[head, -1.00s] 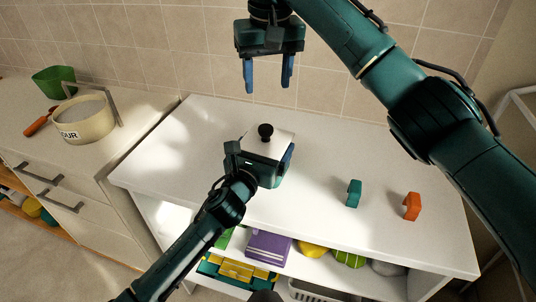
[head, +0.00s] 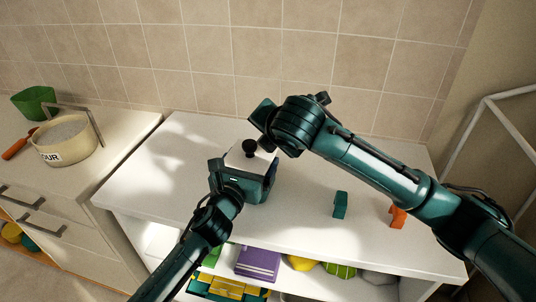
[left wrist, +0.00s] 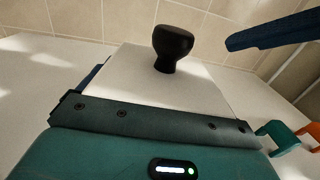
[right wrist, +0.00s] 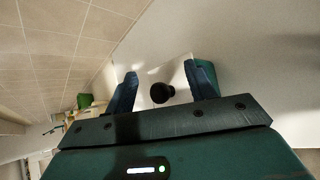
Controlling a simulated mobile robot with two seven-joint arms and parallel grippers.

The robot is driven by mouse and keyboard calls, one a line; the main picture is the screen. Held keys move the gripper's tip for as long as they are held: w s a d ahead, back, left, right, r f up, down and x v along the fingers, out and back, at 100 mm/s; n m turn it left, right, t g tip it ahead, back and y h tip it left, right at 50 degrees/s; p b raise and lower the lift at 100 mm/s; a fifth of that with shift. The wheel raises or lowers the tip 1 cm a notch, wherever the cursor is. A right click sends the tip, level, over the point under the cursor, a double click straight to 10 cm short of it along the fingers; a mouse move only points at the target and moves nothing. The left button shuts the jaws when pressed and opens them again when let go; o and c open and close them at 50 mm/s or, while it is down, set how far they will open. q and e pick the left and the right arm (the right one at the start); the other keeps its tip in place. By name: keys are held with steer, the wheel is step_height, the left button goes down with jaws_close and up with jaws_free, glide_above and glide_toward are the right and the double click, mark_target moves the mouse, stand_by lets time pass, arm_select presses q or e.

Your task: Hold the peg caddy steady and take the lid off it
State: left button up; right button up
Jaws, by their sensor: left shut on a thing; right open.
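My right gripper (head: 265,142) is open beside the knob, fingers largely hidden in the head view. In the right wrist view the knob (right wrist: 161,93) appears between its two blue fingers, apart from both.
A small teal piece (head: 340,205) and an orange piece (head: 397,216) stand to the right on the cupboard top (head: 300,220). The lower shelf holds a purple item (head: 258,262) and several others. A flour pot (head: 66,141) and green container (head: 35,102) are on the left counter.

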mark_target(251, 145)
steer(key=s+a+n+t+y, duration=0.1)
steer(key=s+n+t+y, duration=0.15)
steer(key=s+n, duration=0.7)
steer(key=w+a+f+n, duration=0.1)
steer(key=w, duration=0.3)
steer(key=w+a+f+n, duration=0.1)
steer(key=w+f, duration=0.1)
steer(key=w, duration=0.2)
steer(key=w+a+f+n, duration=0.1)
steer(key=w+a, duration=0.1)
steer(key=w, duration=0.2)
steer(key=shift+w+a+f+y, duration=0.1)
steer(key=shift+w+f+y, duration=0.15)
steer(key=shift+f, duration=0.15)
steer(key=shift+s, duration=0.1)
steer(key=c, duration=1.1)
steer(key=shift+c, duration=0.2)
steer(key=shift+r, duration=0.1)
steer(key=shift+r, duration=1)
